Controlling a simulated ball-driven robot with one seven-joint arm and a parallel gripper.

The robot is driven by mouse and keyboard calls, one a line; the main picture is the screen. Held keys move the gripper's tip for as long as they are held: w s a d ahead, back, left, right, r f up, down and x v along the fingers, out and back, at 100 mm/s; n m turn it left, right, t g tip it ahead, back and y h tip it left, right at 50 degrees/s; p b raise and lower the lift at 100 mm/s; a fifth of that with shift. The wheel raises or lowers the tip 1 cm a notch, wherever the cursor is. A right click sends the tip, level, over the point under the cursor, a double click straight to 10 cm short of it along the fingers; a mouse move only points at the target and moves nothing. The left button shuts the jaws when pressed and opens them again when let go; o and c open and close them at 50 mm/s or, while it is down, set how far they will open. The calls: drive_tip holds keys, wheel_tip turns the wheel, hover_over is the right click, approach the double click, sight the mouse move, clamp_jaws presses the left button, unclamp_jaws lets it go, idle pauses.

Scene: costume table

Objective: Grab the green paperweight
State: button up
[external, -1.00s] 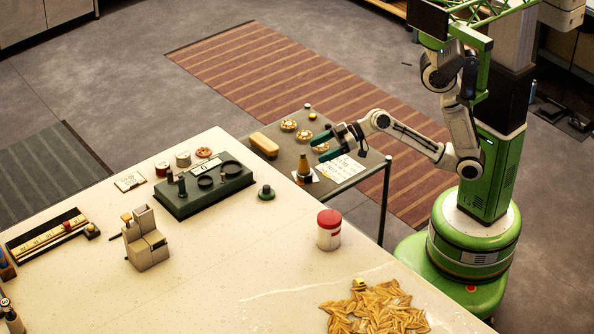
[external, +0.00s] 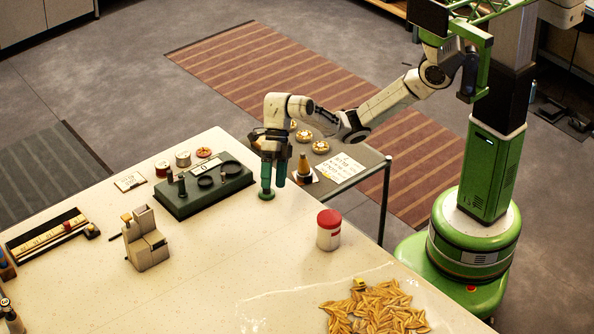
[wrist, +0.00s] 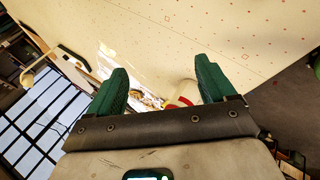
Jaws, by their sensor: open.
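The green paperweight (external: 266,197) sits on the pale table near its back right edge, to the right of the green scale. My gripper (external: 273,186) points down right over it in the external view. The two green fingers are apart, and the left one hides the paperweight's upper part. I cannot tell whether they touch it. In the wrist view my gripper (wrist: 160,70) shows both fingers spread with nothing between the tips, and I cannot make out the paperweight there.
The green scale (external: 190,206) stands just left of my gripper. A white jar with a red lid (external: 329,229) stands to the right. The table front of my gripper is clear.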

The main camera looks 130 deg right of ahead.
sight(267, 191)
drive_tip(key=s+d+n+g+h, duration=0.4)
drive_tip(key=d+n+g+h, duration=0.1)
drive_tip(key=d, duration=0.3)
drive_tip(key=f, duration=0.3)
drive_tip(key=f+p, duration=0.1)
drive_tip(key=f, duration=0.3)
drive_tip(key=f+p, duration=0.1)
drive_tip(key=f, duration=0.3)
drive_tip(key=shift+d, duration=0.35)
drive_tip(key=c, duration=1.3)
